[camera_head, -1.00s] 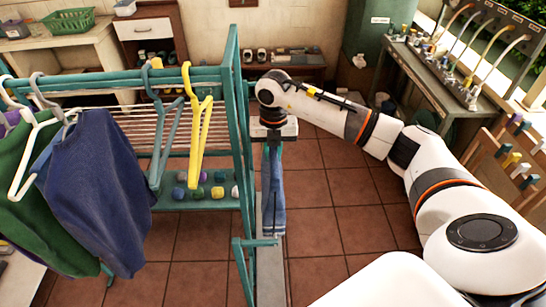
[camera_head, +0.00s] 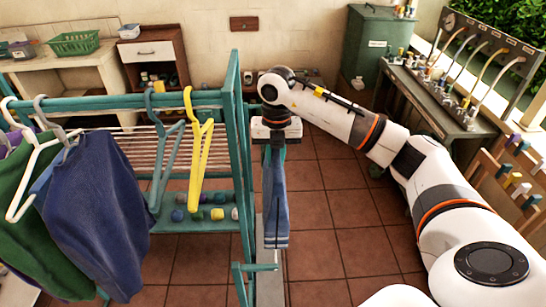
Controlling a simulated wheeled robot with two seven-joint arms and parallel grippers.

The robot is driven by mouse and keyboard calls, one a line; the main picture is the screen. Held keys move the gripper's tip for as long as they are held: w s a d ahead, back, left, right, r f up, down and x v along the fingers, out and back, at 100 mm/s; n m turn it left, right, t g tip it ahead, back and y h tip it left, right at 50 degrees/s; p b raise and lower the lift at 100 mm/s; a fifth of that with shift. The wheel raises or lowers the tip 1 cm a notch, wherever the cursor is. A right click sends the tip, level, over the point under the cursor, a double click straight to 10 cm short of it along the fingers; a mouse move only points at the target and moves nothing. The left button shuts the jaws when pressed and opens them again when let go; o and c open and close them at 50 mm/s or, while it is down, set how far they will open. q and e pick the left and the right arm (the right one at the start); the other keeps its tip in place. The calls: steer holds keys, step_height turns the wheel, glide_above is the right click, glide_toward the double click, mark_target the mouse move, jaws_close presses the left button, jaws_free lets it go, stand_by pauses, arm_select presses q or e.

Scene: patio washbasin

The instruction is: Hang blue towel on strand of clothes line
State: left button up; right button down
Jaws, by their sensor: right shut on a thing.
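A blue towel (camera_head: 276,205) hangs down in a narrow strip from my right gripper (camera_head: 276,142), which is shut on its upper end. The gripper and towel are just right of the teal drying rack's end frame (camera_head: 240,150). The thin strands of the clothes line (camera_head: 140,153) run across the rack to the left of the towel. I cannot tell whether the towel touches the rack. My left gripper is not in view.
A yellow hanger (camera_head: 197,150) and a grey-blue hanger (camera_head: 163,170) hang from the rack's top rail. A green garment (camera_head: 40,220) and a dark blue garment (camera_head: 97,215) hang at left. Small coloured items lie on the rack's lower shelf (camera_head: 210,222). Tiled floor (camera_head: 335,200) is clear at right.

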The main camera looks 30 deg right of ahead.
steer(key=s+d+b, duration=0.2)
steer(key=s+d, duration=0.2)
steer(key=d, duration=0.3)
steer(key=s+d+r+b, duration=0.1)
steer(key=s+d+b, duration=0.1)
steer(key=s+d, duration=0.2)
steer(key=d, duration=0.3)
steer(key=shift+s, duration=0.3)
